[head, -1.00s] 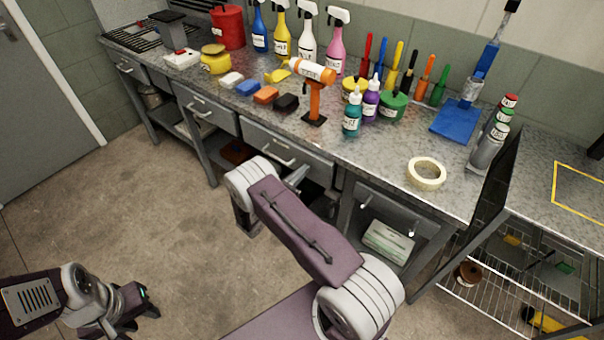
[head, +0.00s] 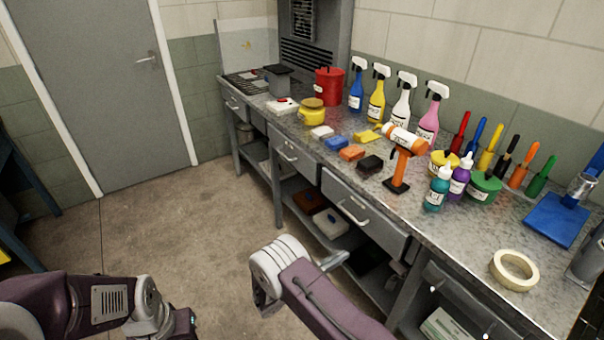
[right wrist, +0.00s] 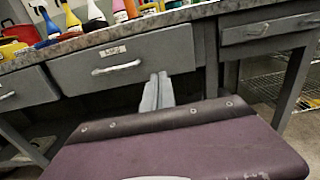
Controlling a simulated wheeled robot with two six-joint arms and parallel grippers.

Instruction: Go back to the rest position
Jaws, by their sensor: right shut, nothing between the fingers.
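My right gripper (head: 334,262) is small and grey in the head view, in front of the bench drawers and below the bench top. It is shut and empty. In the right wrist view, its fingers (right wrist: 158,92) are together in front of a grey drawer (right wrist: 125,62), with my purple arm cover below them. Whether the fingers touch the drawer is not clear. My left gripper (head: 182,322) is dark and sits at the bottom left of the head view, over the floor. It is partly cut off, and its fingers cannot be made out.
The workbench (head: 455,250) runs along the wall, with spray bottles (head: 402,100), an orange-and-white tool (head: 402,150) on a stand and a tape roll (head: 514,270) on it. Drawers and shelves are below. Open floor (head: 190,235) lies at left, before a grey door (head: 90,80).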

